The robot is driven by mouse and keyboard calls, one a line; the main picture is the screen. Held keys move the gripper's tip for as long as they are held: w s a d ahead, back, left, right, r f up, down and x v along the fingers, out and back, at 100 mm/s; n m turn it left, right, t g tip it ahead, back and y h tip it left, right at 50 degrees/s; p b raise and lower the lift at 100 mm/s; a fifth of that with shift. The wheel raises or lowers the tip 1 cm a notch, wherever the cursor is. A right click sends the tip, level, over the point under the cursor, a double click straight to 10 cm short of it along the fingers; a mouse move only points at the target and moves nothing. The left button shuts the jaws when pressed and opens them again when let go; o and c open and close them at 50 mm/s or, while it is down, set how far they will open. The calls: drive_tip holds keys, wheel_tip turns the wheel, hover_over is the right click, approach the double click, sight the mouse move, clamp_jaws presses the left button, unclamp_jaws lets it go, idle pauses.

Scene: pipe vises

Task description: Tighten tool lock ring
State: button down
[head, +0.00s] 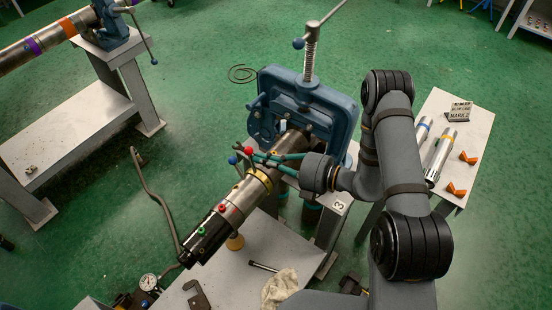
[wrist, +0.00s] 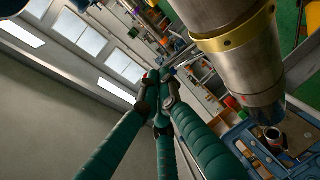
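A metal tool (head: 238,198) with a black end lies clamped in the blue vise (head: 335,118), slanting down to the left. A brass-coloured ring (head: 261,175) goes around it near the vise. The ring also shows at the top of the wrist view (wrist: 236,32). Small levers with a red knob (head: 248,150) and a blue knob (head: 232,160) stick up beside the ring. My gripper (head: 261,157) has teal fingers that reach left over the tool, near the knobs. In the wrist view the fingers (wrist: 160,98) draw close together at their tips; I cannot tell whether they hold a lever.
A white bench (head: 258,245) below the tool carries a cloth (head: 280,287) and loose tools. A white table (head: 450,182) at the right holds metal tubes and orange pieces. Another bench (head: 75,125) with a clamped pipe stands at the left. Green floor lies between.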

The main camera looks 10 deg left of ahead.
sight(249, 152)
drive_tip(key=shift+a, duration=0.25)
drive_tip(key=x, duration=0.2)
drive_tip(key=w+x, duration=0.1)
drive_tip(key=x, duration=0.1)
drive_tip(key=shift+a+r, duration=0.15)
drive_tip(key=shift+r, duration=0.2)
drive_tip(key=shift+d+r+p, duration=0.45)
drive_tip(key=shift+d+p, duration=0.05)
drive_tip(key=shift+d, duration=0.05)
drive_tip(key=s+d+r+b, duration=0.1)
drive_tip(key=s+d+r, duration=0.2)
drive_tip(key=d+r, duration=0.3)
drive_tip(key=d, duration=0.5)
